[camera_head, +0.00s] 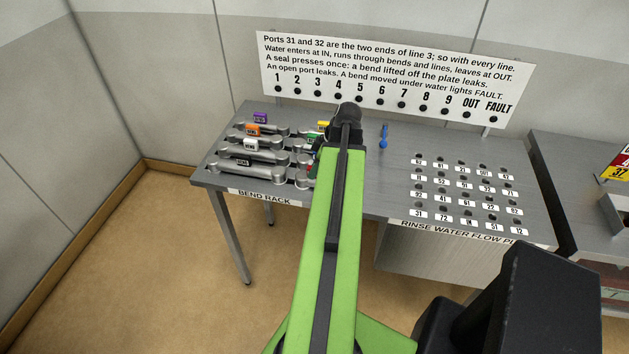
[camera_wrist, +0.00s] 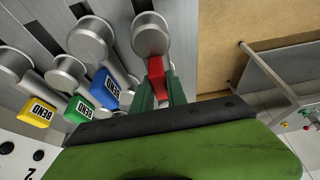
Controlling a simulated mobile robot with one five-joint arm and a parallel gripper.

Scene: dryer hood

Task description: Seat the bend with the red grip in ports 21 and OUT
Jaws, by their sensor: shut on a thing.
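The bend with the red grip (camera_wrist: 156,70) is in the wrist view, with a grey round end (camera_wrist: 150,34) beyond the grip. My gripper (camera_wrist: 160,90) has its dark green fingers closed on the red grip. The bend still appears down among the others at the rack. In the head view my arm hides most of the gripper and this bend. The port plate (camera_head: 450,192) is on the right of the table, with rows of dark ports and white labels.
Bends with purple (camera_head: 260,118), orange (camera_head: 252,130), white and black grips lie on the rack at left. Blue (camera_wrist: 112,88), green (camera_wrist: 80,108) and yellow (camera_wrist: 35,111) grips are close to my gripper. A blue peg-like thing (camera_head: 383,138) stands between rack and ports. A sign (camera_head: 385,75) stands behind.

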